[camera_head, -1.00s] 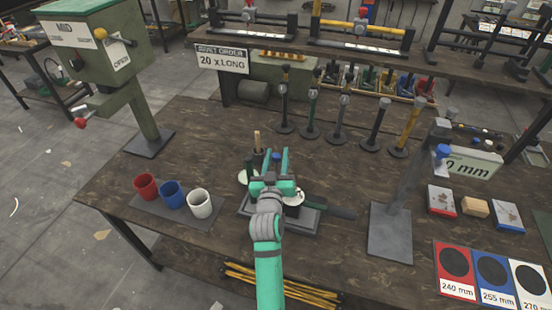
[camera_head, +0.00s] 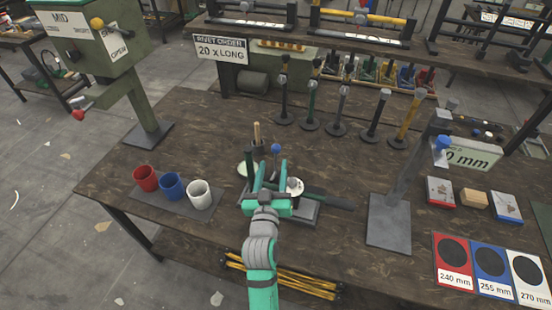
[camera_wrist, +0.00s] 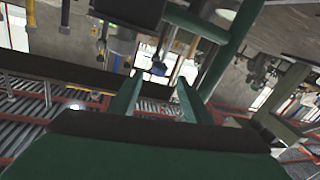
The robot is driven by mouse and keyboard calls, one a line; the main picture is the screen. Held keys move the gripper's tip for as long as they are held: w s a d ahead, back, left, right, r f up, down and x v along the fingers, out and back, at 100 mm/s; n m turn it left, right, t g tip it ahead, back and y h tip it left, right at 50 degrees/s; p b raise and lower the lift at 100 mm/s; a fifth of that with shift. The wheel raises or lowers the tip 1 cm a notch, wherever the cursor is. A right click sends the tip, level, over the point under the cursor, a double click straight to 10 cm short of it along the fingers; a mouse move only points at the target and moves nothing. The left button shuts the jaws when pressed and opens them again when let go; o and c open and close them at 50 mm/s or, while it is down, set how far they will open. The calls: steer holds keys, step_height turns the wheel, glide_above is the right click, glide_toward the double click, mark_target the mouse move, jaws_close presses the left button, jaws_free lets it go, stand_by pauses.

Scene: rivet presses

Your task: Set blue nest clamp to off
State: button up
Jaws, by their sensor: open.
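A blue ball knob (camera_head: 276,148) stands upright on a thin stem just beyond my fingertips, over the grey-based fixture (camera_head: 300,214) at the middle of the bench. A second blue knob (camera_head: 442,143) is on the slanted grey post (camera_head: 408,180) at the right. I cannot tell for sure which one is the blue nest clamp. My gripper (camera_head: 271,170) is open and empty. Its fingers are above the fixture and hide part of it. In the wrist view my open fingers (camera_wrist: 157,98) point past a small blue spot (camera_wrist: 158,68), too blurred to name surely.
Red, blue and white cups (camera_head: 172,187) stand left of the fixture. A green press (camera_head: 95,45) stands at the left. Several upright rods (camera_head: 342,112) stand behind. Boxes and colour cards (camera_head: 490,270) lie at the right. Bench between cups and press is clear.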

mark_target(275, 152)
steer(key=shift+s, duration=0.9)
steer(key=c, duration=0.5)
steer(key=s, duration=0.3)
steer(key=s+a+m, duration=0.1)
steer(key=s, duration=0.1)
steer(key=s+m, duration=0.1)
steer(key=s, duration=0.2)
steer(key=shift+s+a+r, duration=0.15)
steer(key=shift+s+r, duration=0.15)
steer(key=shift+r, duration=0.1)
jaws_close()
steer(key=w, duration=0.4)
steer(key=w+d, duration=0.1)
steer(key=w, duration=0.8)
steer(key=shift+w+d+f, duration=0.25)
steer(key=shift+w+d, duration=0.05)
steer(key=shift+w, duration=0.1)
